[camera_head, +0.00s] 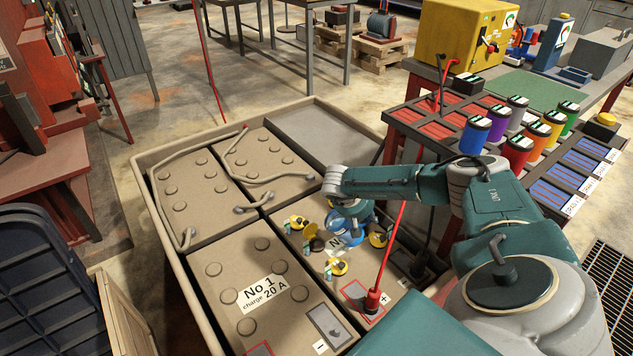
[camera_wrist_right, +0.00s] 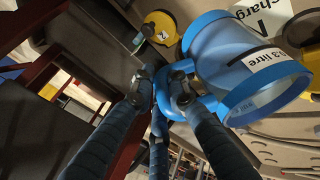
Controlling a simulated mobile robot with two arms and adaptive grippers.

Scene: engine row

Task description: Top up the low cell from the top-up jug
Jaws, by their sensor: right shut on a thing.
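My right gripper (camera_head: 350,212) is over the battery with yellow caps and shut on the blue jug (camera_head: 345,238). In the right wrist view the fingers (camera_wrist_right: 162,92) close on the jug's handle side. The jug (camera_wrist_right: 215,58) bears a "0.3 litre" label and looks tilted there; its contents are hidden. The battery (camera_head: 400,283) has yellow caps, including one at left (camera_head: 296,222), one at right (camera_head: 378,239) and one in front (camera_head: 337,267). A dark round part (camera_head: 317,244) shows beside the jug. I cannot tell which cell is low. My left gripper is not in view.
The batteries sit in a beige-walled tray (camera_head: 158,222). The "No 1" battery (camera_head: 235,318) is at front left. A red lead (camera_head: 391,250) rises from the plus terminal, close to my right arm. A bench at right holds several coloured cans (camera_head: 475,136).

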